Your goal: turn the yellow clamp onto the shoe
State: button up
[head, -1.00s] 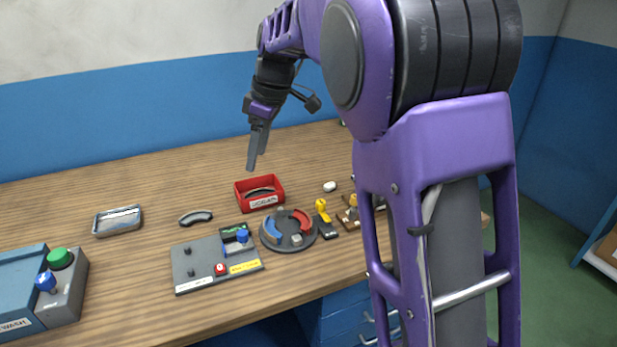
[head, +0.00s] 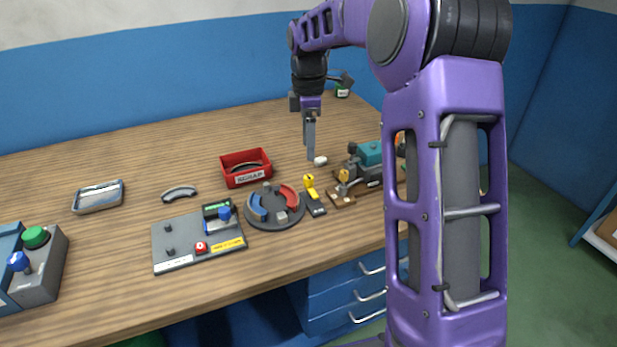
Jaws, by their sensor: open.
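A yellow upright piece (head: 309,183) on a small dark base (head: 315,207) stands just right of the round grey fixture; it looks like the clamp. A second, smaller yellow part (head: 344,176) sits on a wooden block farther right, so I cannot be sure which is meant. The round fixture (head: 274,222) holds a blue arc (head: 256,208) and a red arc (head: 289,197). A loose grey curved shoe (head: 180,194) lies on the table to the left. My gripper (head: 310,150) is open, empty and pointing down, above the table behind the yellow pieces, touching nothing.
A red scrap bin (head: 246,178) with a curved piece inside stands behind the fixture. A grey board (head: 180,245) with knobs lies front left, and a metal tray (head: 98,207) farther left. A teal machine (head: 369,153) stands at right, partly hidden by my arm.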

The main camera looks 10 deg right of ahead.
aim_at(309, 177)
notch_tip(309, 177, down, 9)
jog(key=shift+f+b, duration=0.2)
jog(key=shift+b, duration=0.5)
grip_shut()
